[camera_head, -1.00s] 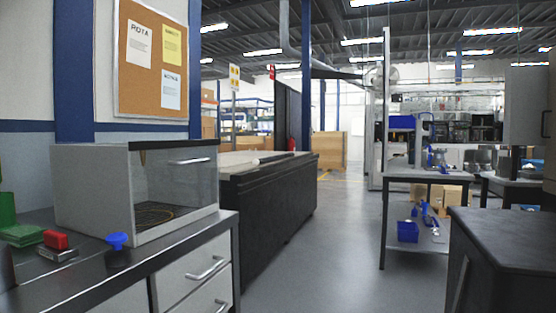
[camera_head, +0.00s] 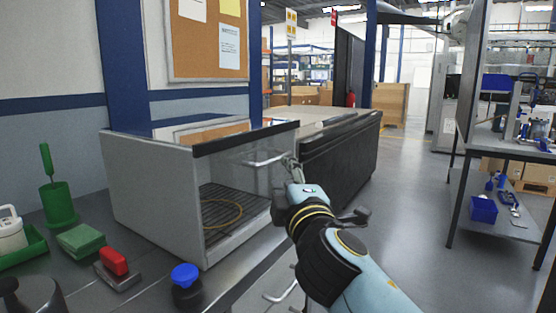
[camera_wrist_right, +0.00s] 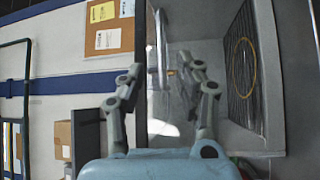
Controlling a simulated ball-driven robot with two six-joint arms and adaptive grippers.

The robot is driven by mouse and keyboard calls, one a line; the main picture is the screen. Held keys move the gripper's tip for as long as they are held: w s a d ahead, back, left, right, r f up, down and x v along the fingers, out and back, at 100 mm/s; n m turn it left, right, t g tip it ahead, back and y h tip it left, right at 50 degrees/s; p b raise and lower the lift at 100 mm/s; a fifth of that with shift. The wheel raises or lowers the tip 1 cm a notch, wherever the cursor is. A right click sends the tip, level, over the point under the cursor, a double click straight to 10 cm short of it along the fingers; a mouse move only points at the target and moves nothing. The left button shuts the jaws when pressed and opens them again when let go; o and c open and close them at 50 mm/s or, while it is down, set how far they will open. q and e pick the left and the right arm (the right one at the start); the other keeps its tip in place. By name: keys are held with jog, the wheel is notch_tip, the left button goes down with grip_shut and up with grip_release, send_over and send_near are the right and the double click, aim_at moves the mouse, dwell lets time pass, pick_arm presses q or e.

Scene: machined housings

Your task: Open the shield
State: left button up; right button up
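The shield (camera_head: 232,178) is the clear front panel of a grey box on the workbench, under a dark top edge. It hangs down over the box's front and looks closed. Its metal bar handle (camera_head: 263,161) is near the top; in the right wrist view the handle (camera_wrist_right: 161,45) stands upright in the picture. My right gripper (camera_head: 290,163) is at the handle's right end in the head view. In the right wrist view its two fingers are spread apart, with the handle lying in line with the gap between them. Contact cannot be told. My left gripper is not in view.
A dark-sided table (camera_head: 340,160) stands behind my right arm.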

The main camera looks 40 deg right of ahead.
aim_at(278, 159)
jog(key=p+x, duration=0.1)
jog(key=x, duration=0.7)
jog(key=shift+d, duration=0.1)
jog(key=shift+w+d+f, duration=0.1)
jog(key=shift+w+d, duration=0.15)
jog(key=shift+w, duration=0.3)
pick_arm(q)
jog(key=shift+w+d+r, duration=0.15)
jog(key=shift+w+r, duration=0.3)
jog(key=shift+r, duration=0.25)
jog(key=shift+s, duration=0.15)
pick_arm(e)
grip_shut()
